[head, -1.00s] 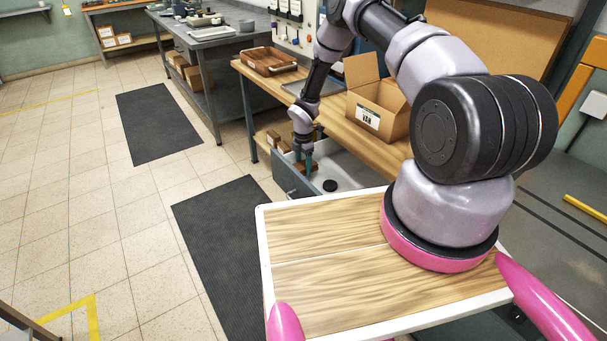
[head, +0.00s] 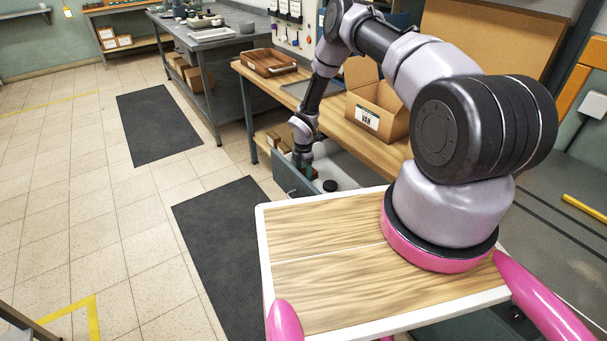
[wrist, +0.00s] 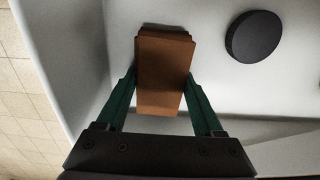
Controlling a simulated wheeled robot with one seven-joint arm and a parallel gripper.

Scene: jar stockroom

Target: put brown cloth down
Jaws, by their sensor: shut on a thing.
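The brown cloth (wrist: 163,72) looks like a folded, block-shaped bundle in the wrist view. My gripper (wrist: 160,90) is shut on it, with one green finger against each side. In the head view my gripper (head: 303,171) reaches down inside the open drawer (head: 291,182), near its left end. The cloth is over the drawer's white floor, close to the side wall. I cannot tell whether its underside touches the floor. In the head view the cloth is mostly hidden by the gripper.
A black round disc (wrist: 253,36) lies on the drawer floor right of the cloth; the floor around it is clear. The wooden worktop (head: 345,128) above the drawer holds an open cardboard box (head: 383,110) and a wooden tray (head: 268,62).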

